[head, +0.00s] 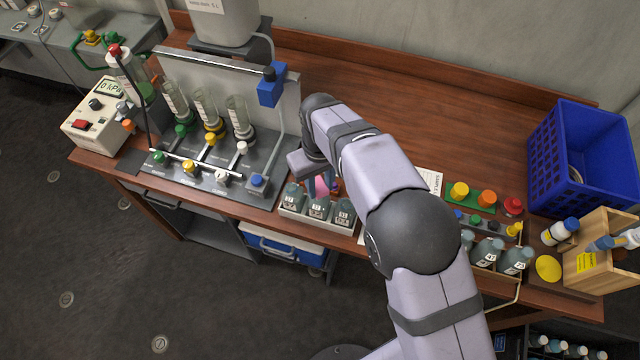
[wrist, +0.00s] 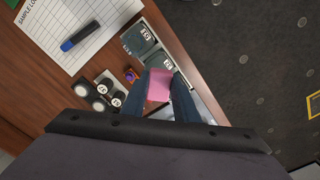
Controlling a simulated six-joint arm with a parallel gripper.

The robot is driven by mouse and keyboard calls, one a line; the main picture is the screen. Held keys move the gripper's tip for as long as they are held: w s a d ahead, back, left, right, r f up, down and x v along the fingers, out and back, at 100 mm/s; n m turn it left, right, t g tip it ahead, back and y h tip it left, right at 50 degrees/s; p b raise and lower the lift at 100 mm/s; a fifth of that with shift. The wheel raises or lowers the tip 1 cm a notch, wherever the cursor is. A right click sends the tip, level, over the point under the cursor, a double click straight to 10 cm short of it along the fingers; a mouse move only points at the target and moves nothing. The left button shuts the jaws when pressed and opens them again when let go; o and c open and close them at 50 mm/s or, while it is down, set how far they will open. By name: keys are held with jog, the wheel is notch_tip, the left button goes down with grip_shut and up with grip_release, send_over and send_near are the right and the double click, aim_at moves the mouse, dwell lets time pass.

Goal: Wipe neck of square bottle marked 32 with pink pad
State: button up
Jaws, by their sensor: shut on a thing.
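My gripper (wrist: 160,88) is shut on the pink pad (wrist: 158,83), which shows between its two dark blue fingers in the wrist view. In the head view the pad (head: 322,186) sits just behind and above the row of square bottles. Three grey-green square bottles with white number labels stand in a white tray (head: 289,212). The middle one (head: 319,208) seems to read 32, but the label is small. The wrist view shows two bottle tops beyond the pad; the rest is hidden by pad and fingers. I cannot tell whether the pad touches a neck.
A sample sheet (wrist: 80,30) with a blue marker (wrist: 80,36) lies beside the tray. The valve rig (head: 215,165) is left of the tray; more bottles (head: 487,252) and a blue crate (head: 580,150) are right.

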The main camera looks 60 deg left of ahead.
jog(key=shift+r+p, duration=1.4)
jog(key=shift+r, duration=0.9)
